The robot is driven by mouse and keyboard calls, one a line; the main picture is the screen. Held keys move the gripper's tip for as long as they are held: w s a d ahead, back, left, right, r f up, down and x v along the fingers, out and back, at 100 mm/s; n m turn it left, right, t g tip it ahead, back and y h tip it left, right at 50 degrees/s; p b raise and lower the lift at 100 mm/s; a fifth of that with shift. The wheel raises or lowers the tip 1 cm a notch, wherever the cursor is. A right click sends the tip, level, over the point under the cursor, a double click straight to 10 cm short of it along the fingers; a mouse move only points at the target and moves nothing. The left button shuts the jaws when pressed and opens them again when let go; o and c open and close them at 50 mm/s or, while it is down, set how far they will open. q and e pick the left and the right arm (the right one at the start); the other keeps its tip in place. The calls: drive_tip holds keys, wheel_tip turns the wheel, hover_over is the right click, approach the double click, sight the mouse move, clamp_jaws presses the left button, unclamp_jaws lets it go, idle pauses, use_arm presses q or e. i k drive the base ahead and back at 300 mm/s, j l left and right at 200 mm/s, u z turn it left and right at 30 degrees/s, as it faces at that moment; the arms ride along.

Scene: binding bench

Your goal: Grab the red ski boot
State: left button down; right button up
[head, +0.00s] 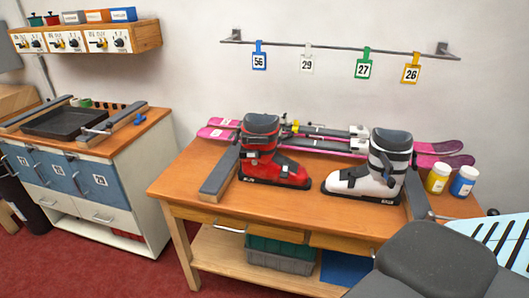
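The red ski boot (264,153) stands upright on the wooden bench (290,205), left of its middle. It has a dark grey cuff and liner, a red shell, buckles and a black sole, and its toe points right. A white ski boot (372,170) with a grey cuff stands to its right, toe pointing left. A gap of bare bench top lies between the two toes. Neither my left nor my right gripper is in view.
Pink skis (440,148) with bindings lie behind the boots. A grey bar (218,173) lies just left of the red boot. Yellow (438,178) and blue (463,182) jars stand at the right. The bench's front strip is clear; its front right corner is hidden.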

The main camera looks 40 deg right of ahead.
sight(266, 170)
drive_tip(key=z, duration=0.7)
drive_tip(key=i+j+z, duration=0.1)
drive_tip(key=z, duration=0.35)
drive_tip(key=j+z, duration=0.1)
drive_tip(key=z, duration=0.35)
drive_tip(key=i+j+z, duration=0.1)
drive_tip(key=z, duration=0.35)
drive_tip(key=j+z, duration=0.75)
drive_tip(key=j, duration=0.15)
drive_tip(key=k+j+z, duration=0.15)
drive_tip(key=j, duration=0.3)
drive_tip(key=j+z, duration=0.15)
drive_tip(key=j, duration=0.35)
drive_tip(key=k+j, duration=0.1)
drive_tip(key=j, duration=0.25)
drive_tip(key=k+j, duration=0.1)
drive_tip(key=j, duration=0.3)
drive_tip(key=k+j, duration=0.1)
drive_tip(key=j, duration=0.25)
drive_tip(key=i+z, duration=0.05)
